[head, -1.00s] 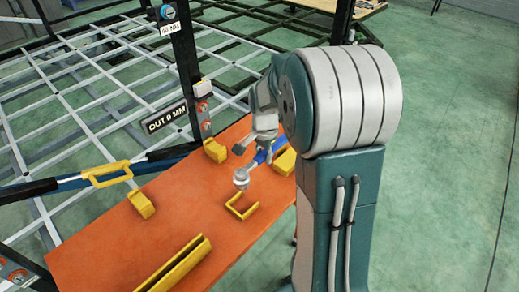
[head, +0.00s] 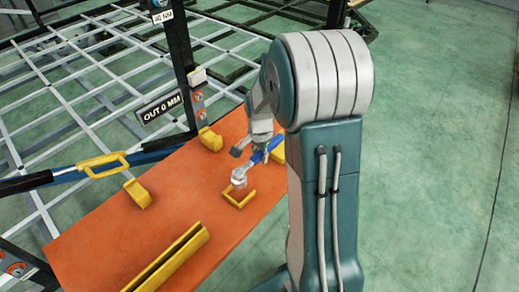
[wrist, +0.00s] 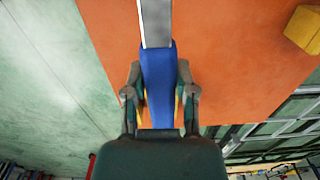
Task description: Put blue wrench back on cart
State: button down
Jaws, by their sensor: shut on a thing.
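The blue wrench (head: 260,155) has a blue handle and a silver head, and the head points toward the lower left in the head view. My gripper (head: 258,154) is shut on the blue handle, which also shows in the wrist view (wrist: 158,85) between both fingers. The silver shaft runs to the top edge there. The cart's orange top (head: 110,250) lies under the wrench. The wrench head is over or beside a yellow U-shaped holder (head: 240,200); I cannot tell whether it touches. Part of the handle is hidden by my gripper.
Yellow blocks (head: 210,139) and (head: 138,194) stand on the orange top. A long yellow channel (head: 168,262) lies near its front. A black-and-blue bar with a yellow handle (head: 103,164) runs along the left side. A dark post (head: 183,60) and a grey lattice frame stand behind.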

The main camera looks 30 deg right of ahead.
jog(key=shift+f, duration=2.65)
jog(key=shift+c, duration=1.7)
grip_release()
jog(key=o, duration=0.3)
jog(key=shift+o, duration=0.2)
jog(key=shift+r, duration=0.15)
jog(key=shift+r, duration=3.85)
